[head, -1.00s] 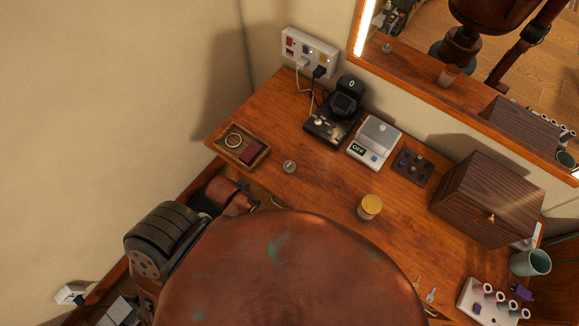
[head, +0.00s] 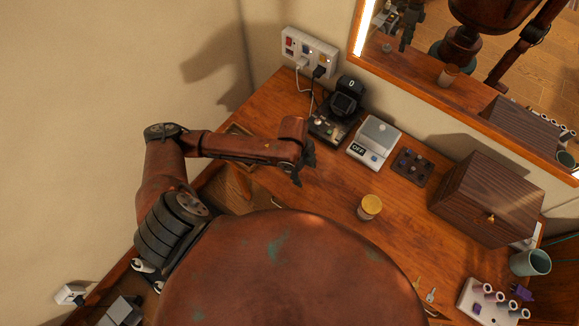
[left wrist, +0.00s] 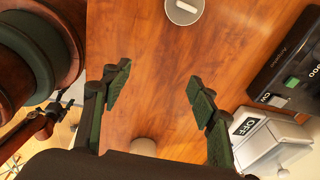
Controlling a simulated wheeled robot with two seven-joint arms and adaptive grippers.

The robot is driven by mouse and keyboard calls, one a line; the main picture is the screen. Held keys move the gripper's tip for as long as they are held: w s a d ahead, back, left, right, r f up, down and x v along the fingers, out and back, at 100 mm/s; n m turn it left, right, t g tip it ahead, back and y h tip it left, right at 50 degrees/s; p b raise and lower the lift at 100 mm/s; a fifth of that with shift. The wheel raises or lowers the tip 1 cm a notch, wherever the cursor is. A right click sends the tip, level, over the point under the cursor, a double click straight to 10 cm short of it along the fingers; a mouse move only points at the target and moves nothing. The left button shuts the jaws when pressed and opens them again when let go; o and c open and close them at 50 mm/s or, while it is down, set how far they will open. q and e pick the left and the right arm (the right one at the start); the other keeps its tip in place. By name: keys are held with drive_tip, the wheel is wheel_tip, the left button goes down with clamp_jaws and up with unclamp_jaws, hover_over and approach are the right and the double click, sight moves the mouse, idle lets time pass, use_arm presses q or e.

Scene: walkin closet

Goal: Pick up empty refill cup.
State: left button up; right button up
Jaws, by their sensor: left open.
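The likeliest refill cup is a small round cup with a yellow-tan top (head: 370,207), upright on the wooden desk (head: 330,200). I cannot tell whether it is empty. In the left wrist view a pale round shape (left wrist: 143,146), apparently the same cup, shows low between the fingers, partly hidden by the gripper body. My left gripper (head: 303,170) is over the desk, left of the cup and apart from it. In the left wrist view its two green-black fingers (left wrist: 158,90) are spread, with nothing between the tips. My right gripper is out of view.
A scale marked OFF (head: 374,142), a black device (head: 335,115) and a dark tray (head: 411,166) stand behind. A wooden box (head: 487,198) and teal mug (head: 530,262) are right. Desk around the cup is clear.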

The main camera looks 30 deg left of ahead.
use_arm(q)
drive_tip(key=shift+m+g+y, duration=0.5)
drive_tip(key=shift+m+y, duration=0.1)
drive_tip(key=shift+y, duration=0.3)
drive_tip(key=a+r, duration=0.1)
drive_tip(key=a, duration=0.1)
drive_tip(key=w+a, duration=0.1)
drive_tip(key=a, duration=0.1)
drive_tip(key=a+r, duration=0.1)
drive_tip(key=a, duration=0.2)
drive_tip(key=shift+w+r, duration=0.3)
drive_tip(key=shift+a+f, duration=0.15)
drive_tip(key=shift+f, duration=0.1)
drive_tip(key=f+b, duration=0.1)
drive_tip(key=f, duration=0.6)
drive_tip(key=shift+a+f, duration=0.1)
drive_tip(key=shift+a, duration=0.1)
drive_tip(key=shift+c, duration=0.7)
drive_tip(key=c, duration=0.8)
